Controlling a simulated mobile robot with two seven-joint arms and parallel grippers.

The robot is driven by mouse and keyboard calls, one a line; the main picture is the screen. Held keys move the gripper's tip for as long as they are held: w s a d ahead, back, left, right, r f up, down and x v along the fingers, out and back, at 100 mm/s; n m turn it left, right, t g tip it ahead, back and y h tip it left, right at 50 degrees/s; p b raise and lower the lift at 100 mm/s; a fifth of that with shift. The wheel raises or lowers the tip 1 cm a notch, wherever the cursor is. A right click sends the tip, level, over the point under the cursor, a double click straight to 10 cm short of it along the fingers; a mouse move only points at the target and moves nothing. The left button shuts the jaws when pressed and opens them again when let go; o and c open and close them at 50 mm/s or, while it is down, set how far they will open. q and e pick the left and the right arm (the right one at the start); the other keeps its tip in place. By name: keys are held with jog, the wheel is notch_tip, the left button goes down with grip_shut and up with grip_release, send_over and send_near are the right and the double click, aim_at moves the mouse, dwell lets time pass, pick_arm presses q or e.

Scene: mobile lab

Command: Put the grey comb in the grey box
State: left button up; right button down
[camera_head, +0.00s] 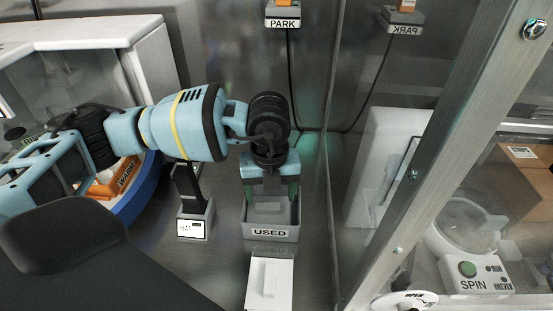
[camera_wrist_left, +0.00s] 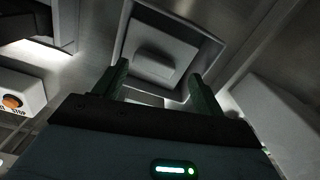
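The grey box (camera_head: 270,234), labelled USED, stands on the metal surface in the middle; its open inside also shows in the wrist view (camera_wrist_left: 128,50). A flat grey piece, which looks like the grey comb (camera_head: 269,207), lies inside the box. In the wrist view the comb (camera_wrist_left: 155,62) sits within the box walls, beyond the fingertips. My left gripper (camera_head: 270,198) points down over the box. Its two dark green fingers are wide apart with nothing between them, and they also show in the wrist view (camera_wrist_left: 156,78). My right gripper is not in view.
A white block (camera_head: 284,285) with a raised part stands in front of the box. A small labelled device (camera_head: 194,222) stands to the left. A metal post (camera_head: 440,140) and a SPIN machine (camera_head: 472,272) are at right.

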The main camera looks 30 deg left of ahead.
pick_arm(q)
jog(key=shift+o, duration=0.7)
notch_tip(320, 180, up, 8)
jog(key=shift+s, duration=0.35)
